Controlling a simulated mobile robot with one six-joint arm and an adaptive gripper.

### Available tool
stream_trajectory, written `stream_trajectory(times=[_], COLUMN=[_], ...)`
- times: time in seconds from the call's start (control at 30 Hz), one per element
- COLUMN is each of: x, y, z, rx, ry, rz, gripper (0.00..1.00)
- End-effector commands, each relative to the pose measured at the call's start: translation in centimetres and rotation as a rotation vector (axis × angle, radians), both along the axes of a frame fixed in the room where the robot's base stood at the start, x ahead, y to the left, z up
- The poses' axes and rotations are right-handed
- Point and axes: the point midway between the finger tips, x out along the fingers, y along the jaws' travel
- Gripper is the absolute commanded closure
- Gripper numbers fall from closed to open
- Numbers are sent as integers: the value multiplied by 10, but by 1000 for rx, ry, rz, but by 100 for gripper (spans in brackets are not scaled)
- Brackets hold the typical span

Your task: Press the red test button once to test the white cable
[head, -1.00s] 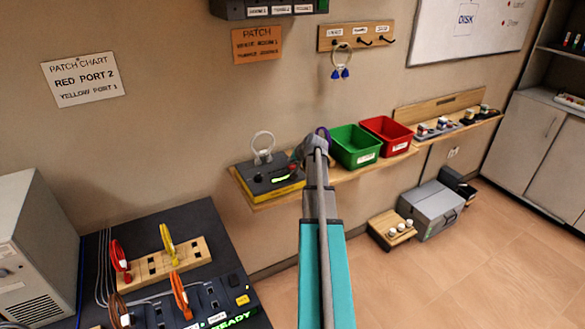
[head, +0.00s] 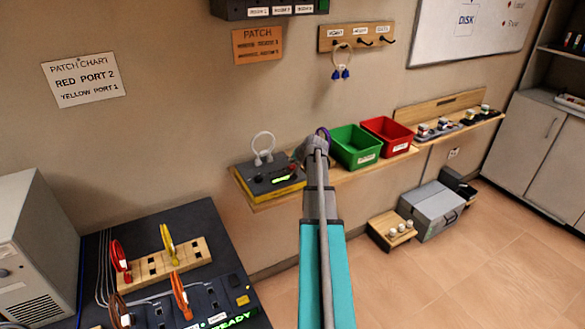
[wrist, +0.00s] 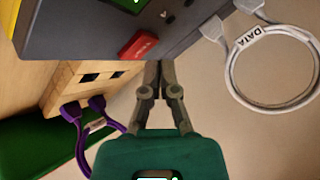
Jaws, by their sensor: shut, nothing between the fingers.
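The tester (head: 262,183) is a dark box with a yellow base and a lit green display on the wall shelf. Its red test button (wrist: 138,46) shows large in the wrist view, and a small red spot of it shows beside my arm in the head view. The white cable (head: 264,143) stands as a loop with both ends at the tester; in the wrist view the white cable (wrist: 232,87) bears a DATA label. My gripper (wrist: 158,66) is shut and empty, its tips just beside the button's lower right corner. I cannot tell whether they touch the box.
A purple cable (wrist: 84,125) is plugged into a wooden socket block (wrist: 62,90) beside the tester. A green bin (head: 357,160) and a red bin (head: 398,140) stand further right on the shelf. A dark bench (head: 190,217) with coloured cables is at lower left.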

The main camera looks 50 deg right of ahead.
Motion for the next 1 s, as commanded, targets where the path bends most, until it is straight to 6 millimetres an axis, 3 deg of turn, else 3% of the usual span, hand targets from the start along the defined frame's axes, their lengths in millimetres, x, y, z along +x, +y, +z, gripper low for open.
stream_trajectory(times=[1.0], x=[0], y=[0], z=[-10], rx=[0], ry=[0], rz=[0], gripper=[100])
